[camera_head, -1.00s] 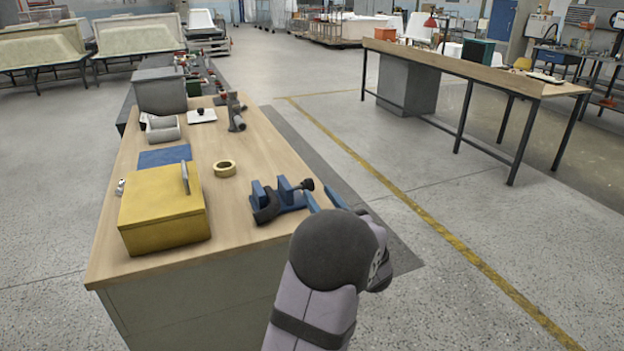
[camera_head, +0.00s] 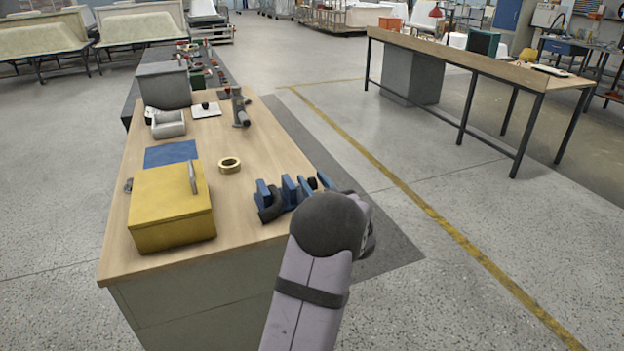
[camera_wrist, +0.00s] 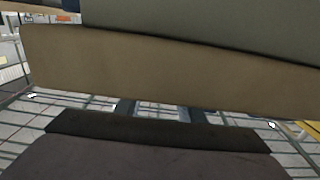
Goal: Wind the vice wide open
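The vice (camera_head: 268,204) is blue with dark parts and sits at the front right corner of the wooden bench in the head view. Its dark screw end (camera_head: 313,184) points right, toward my gripper (camera_head: 315,185). The blue fingers look apart, one on each side of the screw end. I cannot tell if they touch it. My dark round wrist hides part of the fingers. The wrist view is mostly filled by a brown band and a grey-green surface, and the vice is not clear there.
The bench (camera_head: 240,208) also carries a yellow box (camera_head: 172,215), a tape roll (camera_head: 229,165), a blue sheet (camera_head: 171,153) and a grey holder (camera_head: 168,124). Open floor with a yellow line (camera_head: 420,200) lies to the right, before a long second bench (camera_head: 455,58).

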